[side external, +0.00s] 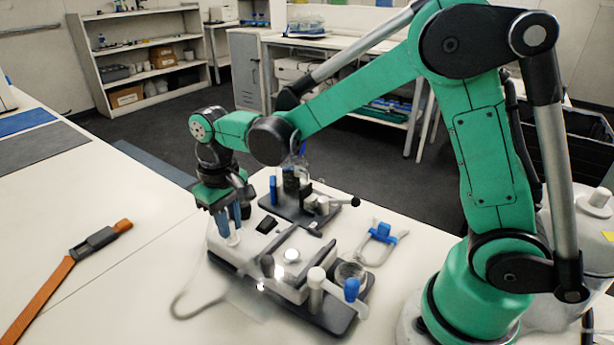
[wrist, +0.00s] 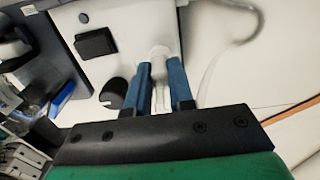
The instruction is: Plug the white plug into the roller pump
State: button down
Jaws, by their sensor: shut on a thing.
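My gripper (side external: 228,225), with blue fingers, points down at the left end of a white housing, which I take to be the roller pump (side external: 250,246). In the wrist view my gripper (wrist: 160,92) is shut on a slim white piece, the white plug (wrist: 159,96), held between the fingers. A rounded white end shows just beyond the fingertips, beside the pump's white panel (wrist: 120,22). The plug's lower end (side external: 234,240) shows below the fingers in the side view. I cannot tell whether it is seated in a socket or only touching the pump.
A pale cable (side external: 180,305) loops on the table left of the pump. A dark stand with a lever (side external: 325,205) is behind it. A blue-clipped item (side external: 381,234) lies to the right. An orange strap (side external: 40,295) lies left. The left tabletop is mostly clear.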

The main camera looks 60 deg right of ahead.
jog(key=c, duration=0.7)
grip_release()
jog(key=shift+r, duration=0.1)
notch_tip(320, 180, up, 5)
jog(key=shift+r, duration=0.2)
jog(key=shift+s+d+r+t, duration=0.25)
jog(key=shift+s+d+t, duration=0.8)
jog(key=shift+s, duration=0.5)
jog(key=shift+s+d+r+t, duration=0.2)
jog(key=shift+s+d+t, duration=0.65)
jog(key=shift+s+t, duration=0.6)
jog(key=shift+s+d+r+t, duration=0.25)
jog(key=shift+s+d+t, duration=0.75)
jog(key=shift+s, duration=0.65)
